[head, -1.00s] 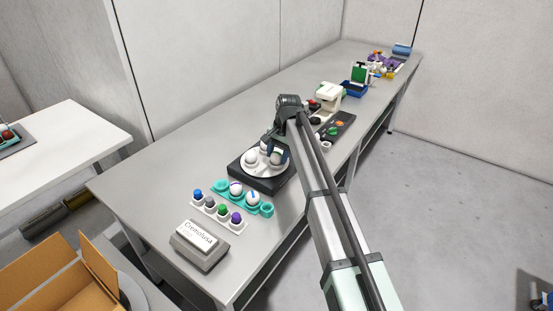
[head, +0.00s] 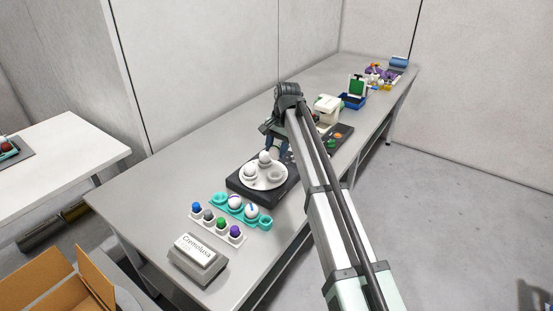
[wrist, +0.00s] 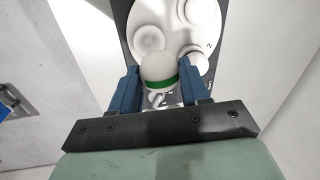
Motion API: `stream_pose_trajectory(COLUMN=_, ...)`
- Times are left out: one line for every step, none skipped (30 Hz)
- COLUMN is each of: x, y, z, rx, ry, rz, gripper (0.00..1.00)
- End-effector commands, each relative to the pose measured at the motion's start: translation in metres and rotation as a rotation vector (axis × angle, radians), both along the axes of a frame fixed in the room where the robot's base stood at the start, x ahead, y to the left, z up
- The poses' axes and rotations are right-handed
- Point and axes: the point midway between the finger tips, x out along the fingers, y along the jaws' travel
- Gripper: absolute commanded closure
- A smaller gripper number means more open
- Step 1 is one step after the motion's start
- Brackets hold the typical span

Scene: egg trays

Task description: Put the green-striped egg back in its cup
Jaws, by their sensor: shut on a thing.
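The green-striped egg (wrist: 159,72), white with a green band, is between the fingers of my gripper (wrist: 160,90) in the wrist view. The gripper is shut on it. In the head view my gripper (head: 276,146) is just above the far side of a white round plate (head: 262,186) on a black base; I cannot clearly make out the held egg there. An empty cup (head: 275,177) shows at the plate's right. Two white eggs stand on the plate, one at the left (head: 250,170) and one farther back (head: 265,157).
A teal tray (head: 219,198) holding two white eggs stands in front of the black base, beside a rack of coloured pots (head: 222,223). A grey sign block (head: 197,259) is nearer. A white machine (head: 328,107) and dark panel (head: 340,136) lie beyond my gripper.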

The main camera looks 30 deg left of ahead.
Motion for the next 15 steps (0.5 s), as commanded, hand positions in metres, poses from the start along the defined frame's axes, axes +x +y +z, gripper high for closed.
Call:
stream_pose_trajectory(x=0.001, y=0.001, z=0.007, rx=0.001, ry=-0.001, rz=0.0, gripper=0.65)
stream_pose_trajectory(x=0.0, y=0.001, z=0.011, rx=0.001, ry=0.0, rz=0.001, gripper=0.65)
stream_pose_trajectory(x=-0.001, y=0.002, z=0.014, rx=0.0, ry=0.0, rz=0.002, gripper=0.65)
stream_pose_trajectory(x=-0.002, y=0.003, z=0.016, rx=0.0, ry=0.0, rz=0.004, gripper=0.65)
stream_pose_trajectory(x=-0.005, y=0.005, z=0.017, rx=-0.001, ry=0.0, rz=0.008, gripper=0.65)
stream_pose_trajectory(x=-0.009, y=0.009, z=0.019, rx=-0.001, ry=0.0, rz=0.014, gripper=0.65)
stream_pose_trajectory(x=-0.013, y=0.012, z=0.02, rx=-0.002, ry=0.001, rz=0.02, gripper=0.65)
stream_pose_trajectory(x=-0.018, y=0.016, z=0.019, rx=-0.002, ry=0.001, rz=0.028, gripper=0.65)
stream_pose_trajectory(x=-0.026, y=0.024, z=0.018, rx=-0.003, ry=0.001, rz=0.04, gripper=0.65)
stream_pose_trajectory(x=-0.034, y=0.029, z=0.016, rx=-0.004, ry=0.002, rz=0.05, gripper=0.65)
stream_pose_trajectory(x=-0.041, y=0.035, z=0.013, rx=-0.004, ry=0.002, rz=0.06, gripper=0.65)
stream_pose_trajectory(x=-0.052, y=0.044, z=0.009, rx=-0.005, ry=0.002, rz=0.078, gripper=0.65)
stream_pose_trajectory(x=-0.061, y=0.051, z=0.006, rx=-0.006, ry=0.002, rz=0.09, gripper=0.65)
stream_pose_trajectory(x=-0.071, y=0.058, z=0.003, rx=-0.007, ry=0.003, rz=0.103, gripper=0.65)
stream_pose_trajectory(x=-0.083, y=0.066, z=-0.003, rx=-0.008, ry=0.003, rz=0.121, gripper=0.65)
